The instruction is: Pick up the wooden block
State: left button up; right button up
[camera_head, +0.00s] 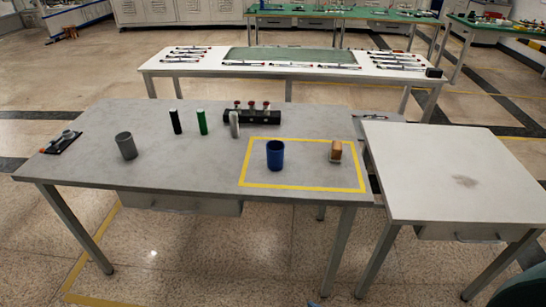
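The wooden block (335,151) is small and brown with a lighter top. It stands on the grey table (190,165) inside the yellow taped rectangle (300,188), near its right side. A blue cup (275,155) stands to its left in the same rectangle, apart from it. Neither of my grippers can be made out in this view. Nothing touches the block or covers it.
A grey cup (126,146), black cylinder (175,122), green cylinder (202,122) and pale cylinder (234,124) stand left of the rectangle. A black rack (252,117) is behind. A lighter side table (450,175) stands at right, its top clear.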

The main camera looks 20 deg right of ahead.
aim_at(336, 152)
jog(key=z, duration=1.45)
jog(key=i+j+z, duration=0.15)
jog(key=j+z, duration=0.15)
jog(key=i+j+z, duration=0.1)
jog(key=j+z, duration=0.2)
jog(key=j, duration=0.25)
jog(key=j+z, duration=0.25)
jog(key=j, duration=0.15)
jog(key=i+j, duration=0.05)
